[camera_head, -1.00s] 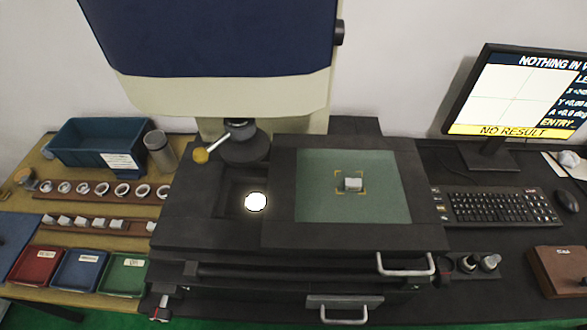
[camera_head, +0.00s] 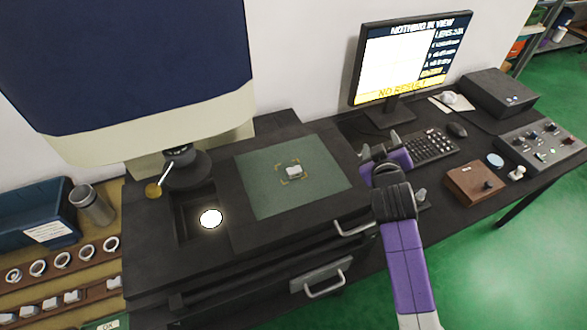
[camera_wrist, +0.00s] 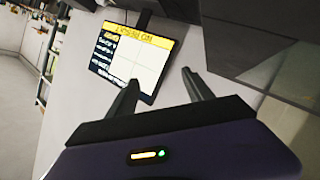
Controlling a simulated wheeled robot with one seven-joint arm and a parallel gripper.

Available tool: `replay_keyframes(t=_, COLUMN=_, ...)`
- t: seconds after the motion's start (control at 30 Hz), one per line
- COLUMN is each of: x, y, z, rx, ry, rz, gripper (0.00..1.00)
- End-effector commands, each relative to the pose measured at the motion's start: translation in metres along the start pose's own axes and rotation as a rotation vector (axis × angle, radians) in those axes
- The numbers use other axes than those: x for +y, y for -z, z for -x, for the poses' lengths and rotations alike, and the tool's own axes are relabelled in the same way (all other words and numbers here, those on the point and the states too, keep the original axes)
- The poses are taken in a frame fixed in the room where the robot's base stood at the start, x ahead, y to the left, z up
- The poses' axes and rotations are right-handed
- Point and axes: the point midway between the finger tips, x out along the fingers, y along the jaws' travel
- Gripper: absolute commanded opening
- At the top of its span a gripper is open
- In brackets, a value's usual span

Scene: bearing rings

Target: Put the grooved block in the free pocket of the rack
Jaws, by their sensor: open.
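The grooved block (camera_head: 294,171) is a small pale piece lying inside corner marks on the green plate (camera_head: 262,204) of the dark measuring machine. My gripper (camera_head: 379,143) is open and empty, to the right of the green plate and in front of the keyboard and monitor. In the wrist view its two fingers (camera_wrist: 160,92) stand apart with the monitor beyond. The rack (camera_head: 112,284) with several pale blocks is at the lower left, cut off by the frame edge. Its free pocket cannot be made out now.
A second rack (camera_head: 70,266) holds several rings. A blue bin (camera_head: 38,222) and a metal cylinder (camera_head: 93,206) stand behind. The monitor (camera_head: 415,58), keyboard (camera_head: 432,147), brown box (camera_head: 474,183) and control box (camera_head: 545,140) are on the right. The machine's head (camera_head: 130,70) overhangs the left.

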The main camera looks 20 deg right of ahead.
Motion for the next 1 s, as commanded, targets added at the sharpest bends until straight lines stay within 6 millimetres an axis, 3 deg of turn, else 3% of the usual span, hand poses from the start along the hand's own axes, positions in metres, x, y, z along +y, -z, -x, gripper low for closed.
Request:
replay_keyframes(t=0.1, x=0.002, y=0.009, z=-0.026, rx=-0.165, ry=-0.006, rz=-0.025, gripper=0.6)
replay_keyframes(t=0.2, x=-0.005, y=0.012, z=-0.038, rx=-0.311, ry=0.02, rz=-0.049, gripper=0.6)
replay_keyframes(t=0.43, x=-0.045, y=0.029, z=-0.033, rx=-0.587, ry=0.154, rz=-0.101, gripper=0.6)
replay_keyframes(t=0.57, x=-0.075, y=0.05, z=-0.016, rx=-0.718, ry=0.268, rz=-0.122, gripper=0.6)
replay_keyframes(t=0.8, x=-0.138, y=0.107, z=0.045, rx=-0.941, ry=0.554, rz=-0.119, gripper=0.6)
replay_keyframes(t=1.0, x=-0.162, y=0.137, z=0.082, rx=-1.026, ry=0.698, rz=-0.095, gripper=0.6)
